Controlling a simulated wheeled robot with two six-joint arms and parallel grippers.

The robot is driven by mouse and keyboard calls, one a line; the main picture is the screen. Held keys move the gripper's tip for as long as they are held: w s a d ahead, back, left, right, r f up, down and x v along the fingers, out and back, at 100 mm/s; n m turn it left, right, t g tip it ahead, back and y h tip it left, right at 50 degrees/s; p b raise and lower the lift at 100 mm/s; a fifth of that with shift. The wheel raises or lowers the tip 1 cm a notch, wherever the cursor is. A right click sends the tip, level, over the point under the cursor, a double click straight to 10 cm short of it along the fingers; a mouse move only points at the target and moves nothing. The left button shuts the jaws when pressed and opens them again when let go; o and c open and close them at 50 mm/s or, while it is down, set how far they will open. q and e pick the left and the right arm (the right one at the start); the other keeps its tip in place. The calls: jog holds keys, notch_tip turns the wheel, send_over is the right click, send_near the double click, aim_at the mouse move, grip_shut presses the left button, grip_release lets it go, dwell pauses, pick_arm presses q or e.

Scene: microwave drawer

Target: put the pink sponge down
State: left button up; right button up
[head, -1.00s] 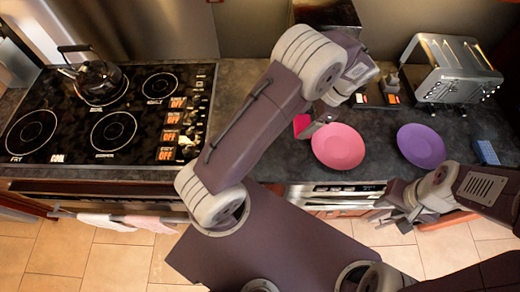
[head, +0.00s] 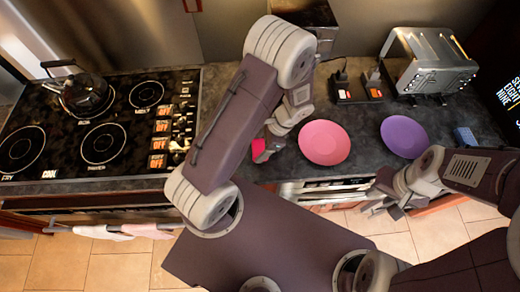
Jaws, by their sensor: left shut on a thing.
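The pink sponge (head: 259,149) is a small bright pink block held at the tip of my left gripper (head: 268,150), left of the pink plate. My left gripper is shut on it, low over the dark counter near its front edge. I cannot tell whether the sponge touches the counter. Part of the sponge is hidden by the fingers. My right gripper (head: 383,203) is in front of the counter at the right, with its fingers apart and nothing between them.
A pink plate (head: 325,142) and a purple plate (head: 404,137) lie on the counter (head: 365,122). A blue block (head: 465,136) lies further right. A toaster (head: 430,65) stands at the back right. The stove (head: 60,115) with a kettle (head: 87,93) is at left.

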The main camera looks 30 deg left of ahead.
aim_at(263, 148)
pick_arm(q)
notch_tip(263, 148, down, 3)
jog(key=shift+s+r, duration=0.1)
jog(key=shift+s, duration=0.05)
jog(key=shift+f, duration=0.35)
jog(key=shift+f, duration=0.1)
jog(key=o, duration=1.6)
jog(key=shift+f, duration=0.1)
jog(key=o, duration=0.4)
